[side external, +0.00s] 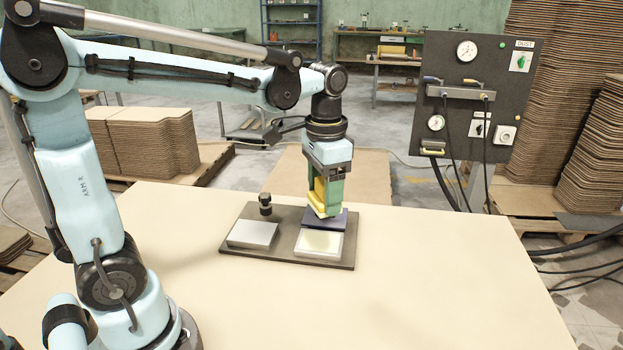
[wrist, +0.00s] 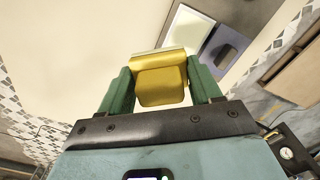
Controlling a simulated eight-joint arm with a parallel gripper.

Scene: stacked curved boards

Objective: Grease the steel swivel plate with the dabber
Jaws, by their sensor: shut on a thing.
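My gripper (side external: 322,192) has green fingers and is shut on a yellow dabber (side external: 320,196), which points down. The dabber also shows in the wrist view (wrist: 162,86), held between both fingers, with a pale strip along its far edge. A grey plate (side external: 253,234), which looks like the steel swivel plate, lies on the left of a dark base board (side external: 287,262). The dabber is to the right of this plate, above the back of a white-framed cream pad (side external: 320,243). I cannot tell whether the dabber touches anything.
A dark blue flap or tray (side external: 340,219) sits behind the pad, partly hidden by the dabber. A short black post (side external: 266,204) stands behind the grey plate. The table (side external: 430,270) is clear around the board. A gauge panel (side external: 470,100) stands beyond its back right.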

